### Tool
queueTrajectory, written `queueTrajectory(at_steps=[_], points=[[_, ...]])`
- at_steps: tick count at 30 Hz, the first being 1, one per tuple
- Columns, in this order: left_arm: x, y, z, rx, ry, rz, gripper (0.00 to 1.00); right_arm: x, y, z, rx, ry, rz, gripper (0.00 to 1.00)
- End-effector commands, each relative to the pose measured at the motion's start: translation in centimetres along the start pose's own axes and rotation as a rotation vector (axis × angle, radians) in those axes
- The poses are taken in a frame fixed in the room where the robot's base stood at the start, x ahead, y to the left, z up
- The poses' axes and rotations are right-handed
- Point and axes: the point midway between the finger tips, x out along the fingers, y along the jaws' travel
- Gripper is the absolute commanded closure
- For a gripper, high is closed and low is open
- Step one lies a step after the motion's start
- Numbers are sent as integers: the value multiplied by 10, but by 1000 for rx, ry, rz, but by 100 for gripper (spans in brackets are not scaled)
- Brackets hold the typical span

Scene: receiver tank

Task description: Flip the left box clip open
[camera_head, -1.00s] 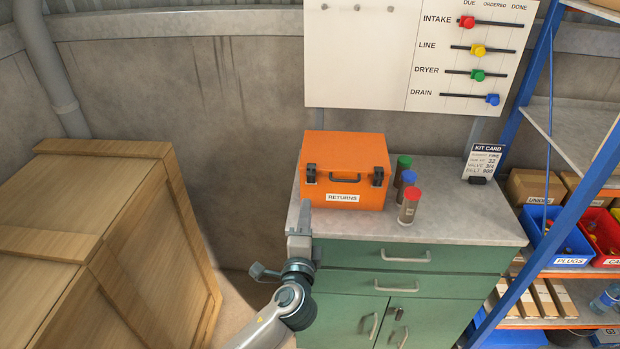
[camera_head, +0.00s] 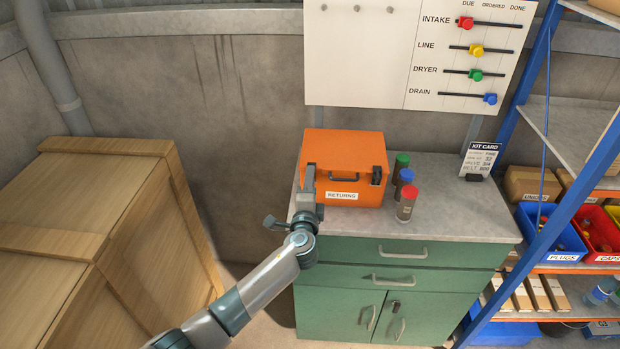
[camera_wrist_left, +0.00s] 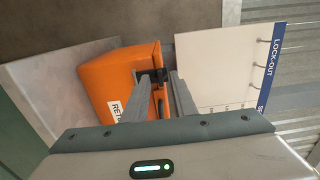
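The orange box (camera_head: 345,150) stands shut on the grey counter top, with a RETURNS label and a dark handle on its front. Its left clip is mostly hidden behind my left gripper (camera_head: 309,178) in the head view. Its right clip (camera_head: 377,176) is dark and lies against the front. In the left wrist view my gripper (camera_wrist_left: 163,78) has its two fingers apart, with a gap between them. A dark clip (camera_wrist_left: 157,74) on the orange box shows at the fingertips. I cannot tell whether they touch it. My right gripper is not in view.
Several capped tubes (camera_head: 405,195) stand right of the box. A kit card (camera_head: 480,160) stands at the counter's back right. A large wooden crate (camera_head: 90,230) is at left, a blue-framed shelf (camera_head: 570,150) at right. The board with sliders (camera_head: 420,50) hangs behind.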

Motion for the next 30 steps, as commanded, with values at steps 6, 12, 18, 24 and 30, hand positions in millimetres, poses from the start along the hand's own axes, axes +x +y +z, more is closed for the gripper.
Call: queueTrajectory(at_steps=[6, 12, 18, 24, 30], points=[[3, 0, 0, 0, 0, 0, 75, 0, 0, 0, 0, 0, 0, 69], [3, 0, 0, 1, 0, -1, 85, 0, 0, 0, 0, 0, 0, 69], [3, 0, 0, 1, 0, 0, 100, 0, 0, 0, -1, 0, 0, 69], [2, 1, 0, 1, 0, -3, 100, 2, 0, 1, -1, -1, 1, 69], [2, 5, 0, 1, 0, -19, 100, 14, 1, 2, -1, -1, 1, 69]])
